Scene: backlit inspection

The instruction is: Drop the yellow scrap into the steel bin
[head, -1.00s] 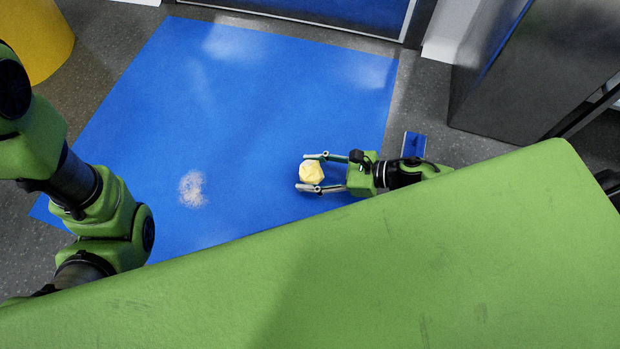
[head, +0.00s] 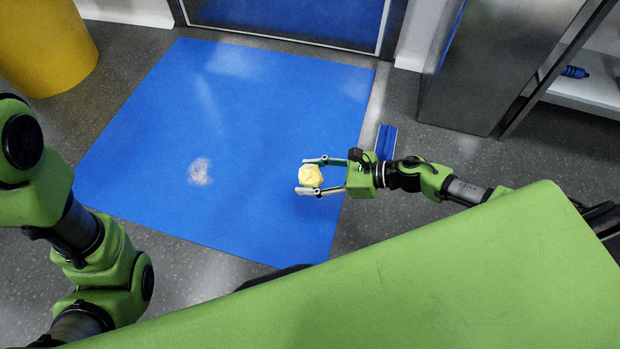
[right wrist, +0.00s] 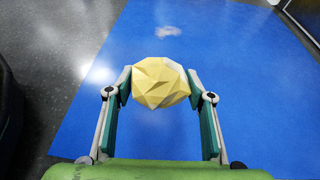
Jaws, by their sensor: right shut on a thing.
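The yellow scrap (head: 310,176) is a crumpled, faceted lump. My right gripper (head: 311,176) is shut on it, with one finger on each side, and holds it over the right part of the blue mat. In the right wrist view the scrap (right wrist: 161,82) sits between the two fingertips (right wrist: 161,88). My left arm comes in at the left of the head view, but its gripper does not show. I cannot make out a steel bin for sure; a tall brushed-steel body (head: 485,75) stands at the upper right, and its top is out of view.
The blue mat (head: 240,110) lies on the grey floor with a pale patch on it. A yellow round container (head: 45,45) stands at the upper left. A small blue object (head: 386,142) lies by the mat's right edge. White shelving (head: 590,90) is at the far right.

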